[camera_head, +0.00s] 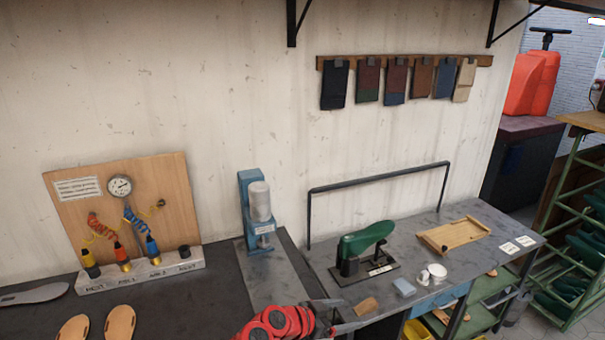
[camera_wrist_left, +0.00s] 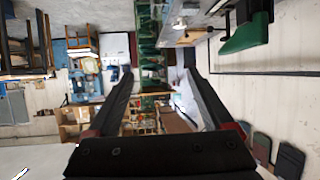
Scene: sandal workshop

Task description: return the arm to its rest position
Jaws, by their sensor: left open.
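My left arm, red and black, comes in at the bottom middle of the head view. Its gripper (camera_head: 357,311) points right, over the near edge of the grey workbench (camera_head: 325,262). In the left wrist view the two dark fingers of this gripper (camera_wrist_left: 158,82) stand wide apart with nothing between them. My right gripper is in neither view.
A blue press (camera_head: 257,210) stands left, beside a gauge board (camera_head: 125,200).

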